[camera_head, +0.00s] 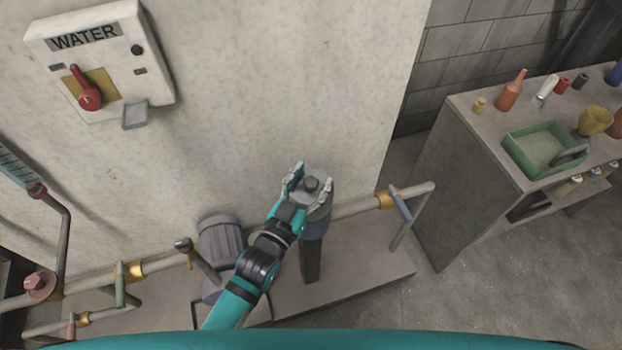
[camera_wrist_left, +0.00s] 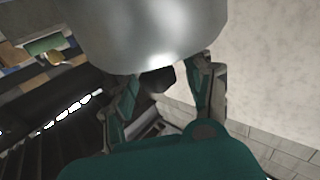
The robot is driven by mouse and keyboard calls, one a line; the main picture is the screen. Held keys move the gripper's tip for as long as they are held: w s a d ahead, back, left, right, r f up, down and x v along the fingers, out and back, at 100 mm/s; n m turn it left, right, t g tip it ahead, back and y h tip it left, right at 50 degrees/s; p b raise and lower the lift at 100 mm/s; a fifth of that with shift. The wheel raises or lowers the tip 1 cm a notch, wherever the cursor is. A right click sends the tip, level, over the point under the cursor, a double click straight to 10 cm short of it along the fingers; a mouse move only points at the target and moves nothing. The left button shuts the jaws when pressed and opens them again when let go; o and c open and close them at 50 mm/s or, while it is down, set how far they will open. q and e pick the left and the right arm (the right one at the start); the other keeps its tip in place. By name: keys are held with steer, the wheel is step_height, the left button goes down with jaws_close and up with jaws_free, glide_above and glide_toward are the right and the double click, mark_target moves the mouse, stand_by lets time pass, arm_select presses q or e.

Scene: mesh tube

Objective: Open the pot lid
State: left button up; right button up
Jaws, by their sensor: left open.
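The grey round pot (camera_head: 318,213) stands on a dark post by the pipe, in the middle of the head view. Its lid (camera_head: 320,176) is on top, with a small dark knob (camera_head: 311,184) in the centre. My left gripper (camera_head: 311,175) is open over the lid, one finger on each side of the knob. I cannot tell whether the fingers touch it. In the left wrist view a large shiny grey metal surface (camera_wrist_left: 150,35) fills the top, with a dark piece (camera_wrist_left: 160,78) just below it between the open fingers. My right gripper is not in view.
A WATER box (camera_head: 100,60) with a red switch is on the wall. Pipes with valves run along the low ledge, beside a grey ribbed cylinder (camera_head: 220,240). A cabinet at right bears a green tray (camera_head: 520,160), bottles and cups. Floor between is clear.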

arm_select(q)
jaws_close()
steer(key=shift+w+d+f, duration=0.1)
steer(key=shift+f, duration=0.05)
stand_by(0.4)
